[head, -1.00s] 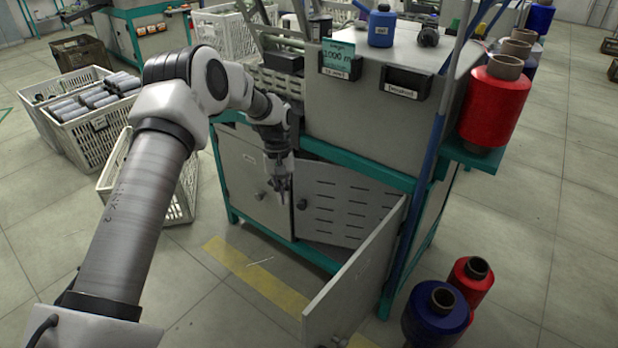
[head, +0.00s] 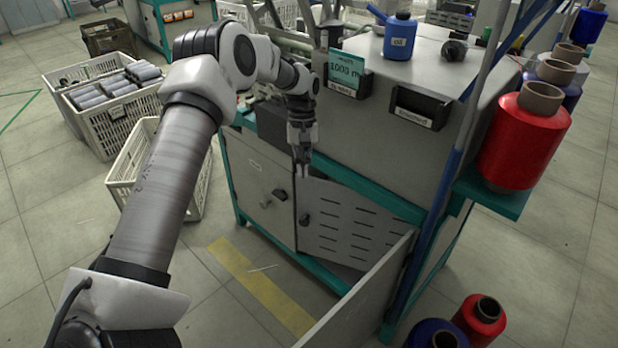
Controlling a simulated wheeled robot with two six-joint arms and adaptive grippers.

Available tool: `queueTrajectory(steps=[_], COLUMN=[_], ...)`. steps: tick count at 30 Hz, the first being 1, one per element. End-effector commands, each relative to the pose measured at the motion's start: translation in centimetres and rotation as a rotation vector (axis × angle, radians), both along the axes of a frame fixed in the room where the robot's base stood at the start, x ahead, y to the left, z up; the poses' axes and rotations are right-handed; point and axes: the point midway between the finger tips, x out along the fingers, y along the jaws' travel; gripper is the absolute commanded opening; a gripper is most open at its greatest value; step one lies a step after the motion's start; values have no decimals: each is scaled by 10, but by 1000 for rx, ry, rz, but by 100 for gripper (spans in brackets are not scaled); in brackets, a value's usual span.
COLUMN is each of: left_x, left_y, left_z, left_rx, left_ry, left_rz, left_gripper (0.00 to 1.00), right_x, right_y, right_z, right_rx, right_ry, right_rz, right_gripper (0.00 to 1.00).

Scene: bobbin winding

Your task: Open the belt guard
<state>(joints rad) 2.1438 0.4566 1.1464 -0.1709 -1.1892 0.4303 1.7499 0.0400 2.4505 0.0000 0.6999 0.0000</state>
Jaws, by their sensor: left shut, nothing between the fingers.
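The machine's lower front has a slotted grey panel (head: 352,224), which looks like the belt guard, set in the cabinet opening. A dark knob (head: 304,219) is at its left edge. The panel appears shut across the opening. The outer cabinet door (head: 366,298) to its right stands swung out toward me. A closed plain door (head: 257,185) with dark knobs is on the left. My left gripper (head: 302,173) points down in front of the cabinet's top edge, above the slotted panel's knob. Its fingers are together and empty. My right gripper is out of view.
A blue oil can (head: 399,38) is on the machine top. White crates (head: 128,180) stand left.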

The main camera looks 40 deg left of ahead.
Motion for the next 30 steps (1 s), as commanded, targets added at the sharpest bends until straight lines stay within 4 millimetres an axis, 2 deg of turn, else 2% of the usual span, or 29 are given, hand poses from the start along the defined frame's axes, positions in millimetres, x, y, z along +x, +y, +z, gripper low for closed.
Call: queueTrajectory(steps=[9,12,18,30], left_x=[-13,-19,-41,-46], left_y=[-11,-16,-36,-40], left_z=[-70,-85,-82,-81], left_rx=[0,-1,-2,0], left_ry=[5,2,0,0], left_rz=[-1,-1,-1,0], left_gripper=[0,0,0,0], right_x=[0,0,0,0], right_y=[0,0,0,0], right_z=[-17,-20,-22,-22], right_rx=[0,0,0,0], right_ry=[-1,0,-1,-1], right_rz=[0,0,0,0], right_gripper=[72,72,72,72])
